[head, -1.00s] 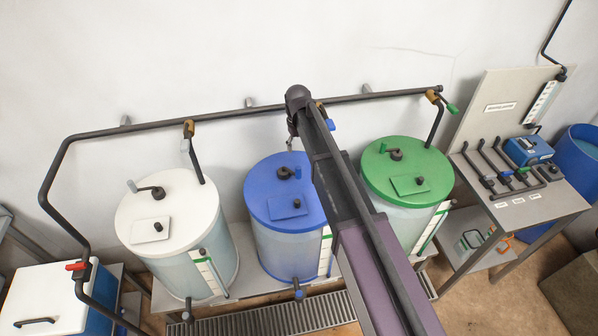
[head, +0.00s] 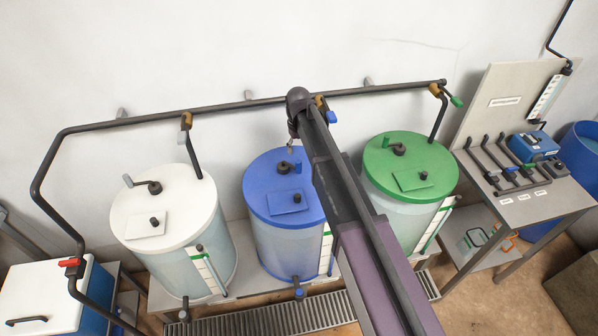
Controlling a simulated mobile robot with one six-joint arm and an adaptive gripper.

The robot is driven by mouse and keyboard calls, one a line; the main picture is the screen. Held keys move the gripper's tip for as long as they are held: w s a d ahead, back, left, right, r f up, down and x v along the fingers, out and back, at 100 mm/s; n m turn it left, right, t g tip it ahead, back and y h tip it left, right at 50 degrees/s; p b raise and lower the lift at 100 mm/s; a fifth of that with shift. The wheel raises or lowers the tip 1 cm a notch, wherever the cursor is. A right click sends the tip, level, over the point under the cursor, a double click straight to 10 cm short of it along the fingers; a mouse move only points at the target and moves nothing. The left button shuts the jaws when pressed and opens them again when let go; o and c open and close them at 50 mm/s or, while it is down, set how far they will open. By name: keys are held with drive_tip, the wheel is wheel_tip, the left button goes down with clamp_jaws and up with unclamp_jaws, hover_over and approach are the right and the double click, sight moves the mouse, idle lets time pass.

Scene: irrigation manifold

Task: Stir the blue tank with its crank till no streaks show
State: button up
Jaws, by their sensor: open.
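The blue tank (head: 276,243) stands in the middle of the row, with a blue lid and a pale translucent body. Its crank (head: 284,168) is a dark hub and arm on the back of the lid, with a small blue handle (head: 298,167) at the right. My gripper (head: 290,150) hangs from the end of my arm just behind and above the crank, apparently apart from it. It is small and partly hidden by my arm, with nothing seen in it. My arm also covers the lid's right edge. I cannot make out streaks in the tank.
A white-lidded tank (head: 165,205) stands left and a green-lidded tank (head: 408,165) right, each with a crank. A dark pipe (head: 230,105) with drop branches runs behind and above the tanks. A bench (head: 522,207) with valves stands at the right, a white-lidded cooler (head: 45,290) at lower left.

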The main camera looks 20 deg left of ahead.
sight(299, 168)
drive_tip(key=shift+f+b, duration=4.55)
drive_tip(key=shift+f, duration=0.3)
clamp_jaws()
